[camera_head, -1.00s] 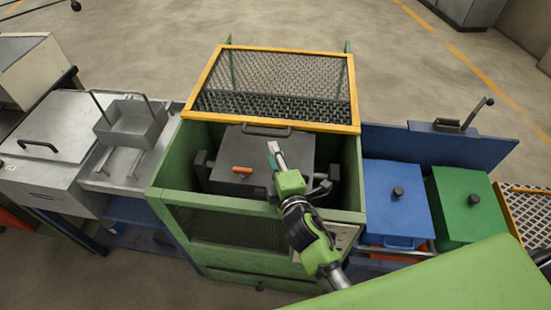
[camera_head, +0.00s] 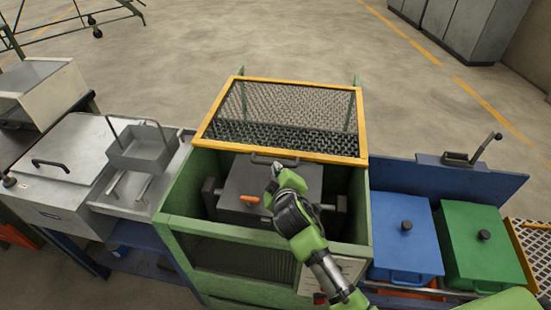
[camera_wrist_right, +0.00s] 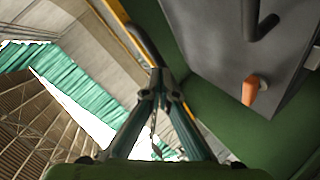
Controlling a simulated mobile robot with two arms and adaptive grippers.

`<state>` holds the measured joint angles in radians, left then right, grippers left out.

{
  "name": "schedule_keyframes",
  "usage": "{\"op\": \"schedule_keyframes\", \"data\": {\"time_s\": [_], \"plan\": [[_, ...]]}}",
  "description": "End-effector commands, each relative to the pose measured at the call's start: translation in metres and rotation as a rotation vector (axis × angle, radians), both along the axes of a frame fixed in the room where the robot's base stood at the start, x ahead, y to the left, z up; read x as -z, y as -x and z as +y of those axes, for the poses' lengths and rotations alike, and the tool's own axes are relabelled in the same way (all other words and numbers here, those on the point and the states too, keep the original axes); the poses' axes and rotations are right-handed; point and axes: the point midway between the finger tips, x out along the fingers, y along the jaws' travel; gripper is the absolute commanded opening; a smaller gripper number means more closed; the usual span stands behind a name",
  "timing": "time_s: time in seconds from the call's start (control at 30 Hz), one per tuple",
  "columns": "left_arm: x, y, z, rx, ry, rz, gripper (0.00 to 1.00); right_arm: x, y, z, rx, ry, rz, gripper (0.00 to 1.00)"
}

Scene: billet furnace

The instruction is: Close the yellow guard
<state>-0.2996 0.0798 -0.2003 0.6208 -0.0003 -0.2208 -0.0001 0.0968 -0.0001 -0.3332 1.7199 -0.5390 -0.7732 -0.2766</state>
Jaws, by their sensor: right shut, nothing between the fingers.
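The yellow guard (camera_head: 205,119), a yellow frame with dark mesh, lies over the back of the green furnace housing (camera_head: 185,185). The front of the housing is uncovered. A dark handle (camera_head: 275,160) sits on the guard's front bar. My right gripper (camera_head: 272,172) is shut and empty, close by this handle. In the right wrist view the closed fingertips (camera_wrist_right: 158,82) are at the lower end of a dark handle (camera_wrist_right: 146,45) beside a yellow edge (camera_wrist_right: 112,18). I cannot tell whether they touch it. My left gripper is out of view.
Inside the housing is a grey block (camera_head: 245,180) with an orange-gripped handle (camera_head: 249,199). A grey basket (camera_head: 140,152) stands on the left bench. Blue (camera_head: 403,240) and green (camera_head: 482,245) lidded boxes stand to the right. The floor behind is open.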

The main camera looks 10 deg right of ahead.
Motion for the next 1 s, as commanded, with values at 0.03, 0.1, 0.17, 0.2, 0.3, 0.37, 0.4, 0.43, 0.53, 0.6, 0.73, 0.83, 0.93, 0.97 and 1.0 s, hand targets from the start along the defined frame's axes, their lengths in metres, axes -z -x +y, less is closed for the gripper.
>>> {"op": "schedule_keyframes", "data": {"time_s": [0.03, 0.1, 0.17, 0.2, 0.3, 0.37, 0.4, 0.43, 0.53, 0.6, 0.73, 0.83, 0.93, 0.97, 1.0], "plan": [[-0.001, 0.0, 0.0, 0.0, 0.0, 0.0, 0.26, -0.007, -0.013, 0.002, 0.037, -0.076, 0.029, 0.0], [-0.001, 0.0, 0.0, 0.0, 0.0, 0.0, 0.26, -0.009, -0.023, 0.005, 0.092, -0.177, 0.079, 0.0], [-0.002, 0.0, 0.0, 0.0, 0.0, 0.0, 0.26, -0.013, -0.031, 0.008, 0.137, -0.254, 0.12, 0.0], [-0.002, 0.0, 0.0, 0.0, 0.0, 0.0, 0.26, -0.015, -0.035, 0.01, 0.168, -0.302, 0.148, 0.0], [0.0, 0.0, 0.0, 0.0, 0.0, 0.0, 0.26, -0.021, -0.043, 0.014, 0.245, -0.409, 0.215, 0.0], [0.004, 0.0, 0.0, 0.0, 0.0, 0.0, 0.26, -0.023, -0.047, 0.015, 0.297, -0.469, 0.257, 0.0], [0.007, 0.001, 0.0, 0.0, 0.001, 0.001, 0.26, -0.024, -0.049, 0.017, 0.332, -0.506, 0.285, 0.0], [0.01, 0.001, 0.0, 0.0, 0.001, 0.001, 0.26, -0.026, -0.05, 0.018, 0.361, -0.535, 0.306, 0.0], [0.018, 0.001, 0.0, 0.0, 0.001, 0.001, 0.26, -0.035, -0.051, 0.02, 0.474, -0.626, 0.384, 0.0], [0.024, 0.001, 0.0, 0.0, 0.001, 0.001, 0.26, -0.046, -0.049, 0.02, 0.568, -0.684, 0.44, 0.0], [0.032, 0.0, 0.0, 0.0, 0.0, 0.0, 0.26, -0.068, -0.038, 0.017, 0.746, -0.758, 0.524, 0.0], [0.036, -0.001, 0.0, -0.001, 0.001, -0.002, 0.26, -0.084, -0.028, 0.014, 0.854, -0.786, 0.565, 0.0], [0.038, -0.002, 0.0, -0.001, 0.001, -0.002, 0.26, -0.094, -0.021, 0.011, 0.919, -0.798, 0.584, 0.0], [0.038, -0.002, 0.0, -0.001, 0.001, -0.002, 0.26, -0.095, -0.02, 0.011, 0.931, -0.799, 0.588, 0.0], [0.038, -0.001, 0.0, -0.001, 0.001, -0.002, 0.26, -0.096, -0.018, 0.01, 0.943, -0.8, 0.593, 0.0]]}}
